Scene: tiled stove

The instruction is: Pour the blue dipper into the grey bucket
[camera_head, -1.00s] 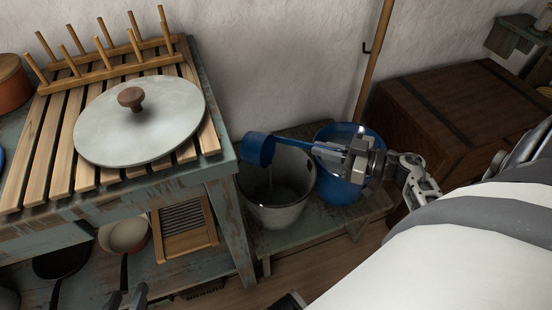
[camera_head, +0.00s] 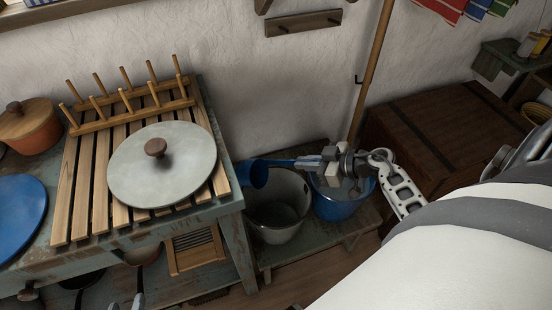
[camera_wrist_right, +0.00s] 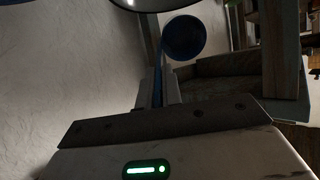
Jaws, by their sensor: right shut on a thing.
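The blue dipper (camera_head: 252,174) has its cup over the left rim of the grey bucket (camera_head: 280,222), with its handle running right to my right gripper (camera_head: 314,162). My right gripper is shut on the handle. In the right wrist view the dipper's round cup (camera_wrist_right: 183,38) shows beyond the fingers, and its handle runs between them. I cannot make out whether liquid is in the cup or leaving it. The grey bucket stands upright on a low bench.
A blue bucket (camera_head: 337,207) stands right of the grey one, under my right gripper. The table with a slatted rack and a lid (camera_head: 180,178) is close to the left of the dipper. A wooden chest (camera_head: 440,130) stands at the right.

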